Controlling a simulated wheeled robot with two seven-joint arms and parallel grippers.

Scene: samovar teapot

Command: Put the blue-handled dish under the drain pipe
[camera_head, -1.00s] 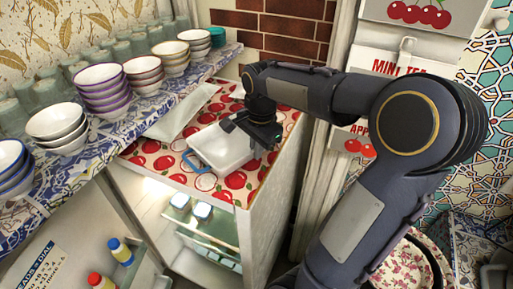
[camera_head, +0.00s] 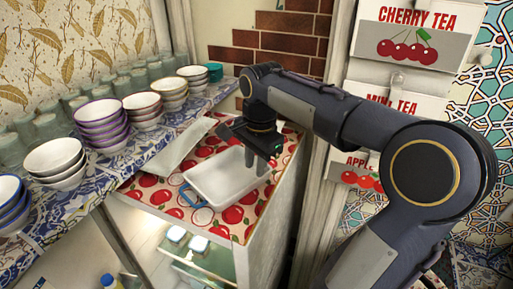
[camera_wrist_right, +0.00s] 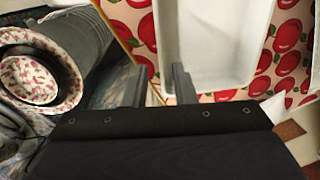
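The blue-handled dish (camera_head: 226,180) is a white, shallow rectangular tray on the red-apple-patterned counter. Its blue handle (camera_head: 194,197) points to the left front. My right gripper (camera_head: 263,160) is above the dish's back right rim in the head view. In the right wrist view, its two fingers (camera_wrist_right: 161,88) are apart with nothing shut between them. The dish's white inside (camera_wrist_right: 215,45) shows just beyond them, with its side wall near the fingers. I cannot tell whether a finger touches the rim. The drain pipe and my left gripper are not in view.
A tiled shelf (camera_head: 95,185) with stacked bowls (camera_head: 101,122) and several glasses runs along the left. A pale flat tray (camera_head: 182,144) lies beside the dish. Tea boxes (camera_head: 412,35) stand at the right. A round floral-patterned item (camera_wrist_right: 32,80) shows in the wrist view.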

